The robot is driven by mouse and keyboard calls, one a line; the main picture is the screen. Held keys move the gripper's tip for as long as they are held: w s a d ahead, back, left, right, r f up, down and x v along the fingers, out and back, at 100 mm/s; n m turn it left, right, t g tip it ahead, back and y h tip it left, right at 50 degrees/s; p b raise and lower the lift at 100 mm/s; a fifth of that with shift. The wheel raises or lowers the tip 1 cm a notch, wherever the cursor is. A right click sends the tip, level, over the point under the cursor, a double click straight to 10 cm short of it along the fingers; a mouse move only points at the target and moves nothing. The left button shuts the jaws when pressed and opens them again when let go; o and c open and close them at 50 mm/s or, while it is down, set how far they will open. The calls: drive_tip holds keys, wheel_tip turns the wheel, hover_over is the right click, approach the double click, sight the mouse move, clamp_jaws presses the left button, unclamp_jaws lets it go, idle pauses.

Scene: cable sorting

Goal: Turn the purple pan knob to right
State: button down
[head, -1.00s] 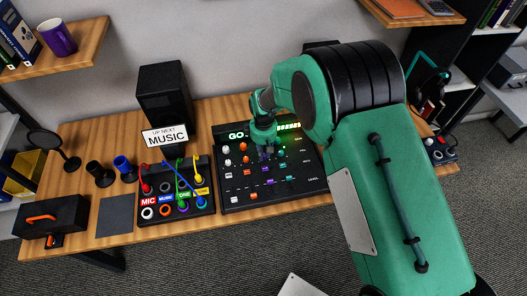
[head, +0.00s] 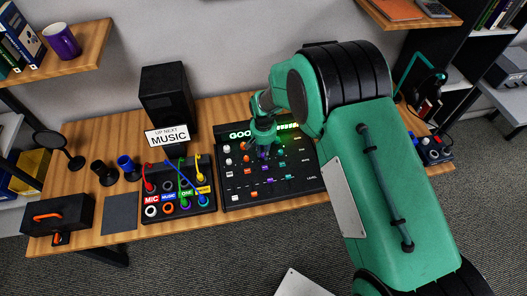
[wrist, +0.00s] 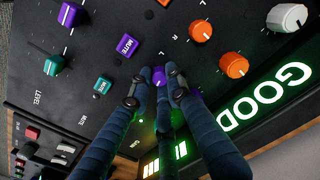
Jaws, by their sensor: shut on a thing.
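The black mixer board (head: 240,197) lies on the wooden desk, with rows of coloured knobs and buttons. My gripper (wrist: 158,72) points down at the board and is shut on the purple pan knob (wrist: 159,78). The knob's pointer direction cannot be read clearly. Another purple knob (wrist: 193,99) is beside the right finger. A purple mute button (wrist: 126,45) is beyond the left finger.
Orange knobs (wrist: 233,65) and a white knob (wrist: 287,17) stand close to the fingers. The lit "GOOD" display (head: 240,133) is at the board's back edge. A patch box (head: 178,210) with coloured cables and a black speaker (head: 166,95) stand to the left.

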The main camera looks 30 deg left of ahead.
sight(263, 154)
drive_tip(key=shift+m, duration=1.3)
drive_tip(key=c, duration=1.6)
unclamp_jaws()
drive_tip(key=shift+r, duration=0.15)
wheel_tip(263, 154, up, 12)
drive_tip(key=shift+f, duration=0.15)
